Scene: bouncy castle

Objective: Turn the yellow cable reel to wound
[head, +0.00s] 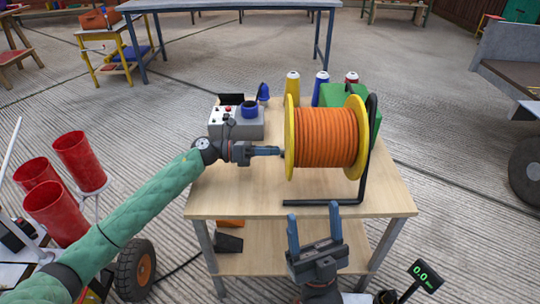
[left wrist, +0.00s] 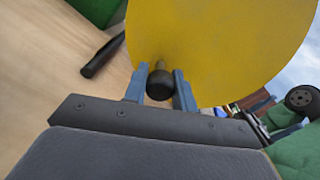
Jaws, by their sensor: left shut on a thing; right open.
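The yellow cable reel (head: 290,140) stands on a wooden table, carried by a black bent-tube stand (head: 370,150). Orange cable (head: 328,137) is wrapped round its drum between two yellow flanges. My left gripper (head: 278,151) reaches in from the left to the near-left flange. In the left wrist view its fingers (left wrist: 160,88) are shut on a dark crank knob (left wrist: 159,84) that sticks out from the yellow flange (left wrist: 215,45). In the head view the knob is hidden by the fingers. My right gripper (head: 315,232) is open and empty at the table's front edge.
The table (head: 240,200) also carries a grey control box (head: 237,122) with a blue knob, a green box (head: 340,96) and yellow, blue and red bottles behind the reel. Red buckets (head: 78,160) stand at the left. The front left of the tabletop is clear.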

